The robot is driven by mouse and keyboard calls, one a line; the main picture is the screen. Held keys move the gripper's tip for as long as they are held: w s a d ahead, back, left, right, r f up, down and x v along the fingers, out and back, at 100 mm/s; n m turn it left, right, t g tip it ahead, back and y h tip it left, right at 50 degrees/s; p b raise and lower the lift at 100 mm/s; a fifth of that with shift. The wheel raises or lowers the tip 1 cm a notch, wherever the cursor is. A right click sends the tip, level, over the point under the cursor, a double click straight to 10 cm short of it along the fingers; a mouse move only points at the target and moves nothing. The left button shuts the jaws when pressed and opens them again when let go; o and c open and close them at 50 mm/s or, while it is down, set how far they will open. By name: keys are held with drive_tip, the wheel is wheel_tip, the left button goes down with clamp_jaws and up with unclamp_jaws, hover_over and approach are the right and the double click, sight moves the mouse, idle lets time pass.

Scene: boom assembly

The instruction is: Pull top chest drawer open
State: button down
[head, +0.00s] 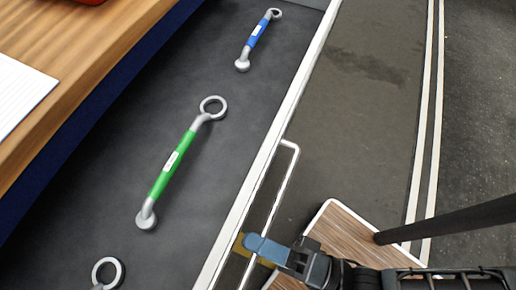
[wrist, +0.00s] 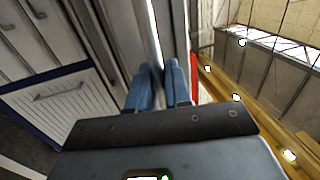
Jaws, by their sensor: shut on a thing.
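The top drawer (head: 232,138) stands open beside the wooden chest top, and its dark floor shows in the head view. Its white front edge (head: 262,155) runs diagonally, with a pale bar handle (head: 287,178) on the outer side. My gripper (head: 262,247) is at the near end of this handle, its blue fingers shut on it. In the wrist view the two blue fingers of my gripper (wrist: 160,88) point at the drawer front; the exact contact there is hard to make out.
Inside the drawer lie a green wrench (head: 172,165), a blue wrench (head: 258,40) and part of another wrench (head: 107,272). A wooden chest top (head: 75,45) with white paper (head: 18,92) is at upper left. A wood-topped piece (head: 335,240) is beside my arm. Grey floor (head: 360,110) is clear.

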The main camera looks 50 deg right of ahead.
drive_tip(key=c, duration=1.3)
unclamp_jaws()
drive_tip(key=shift+o, duration=0.2)
drive_tip(key=b+v, duration=0.1)
drive_tip(key=v, duration=0.7)
drive_tip(key=shift+b, duration=0.4)
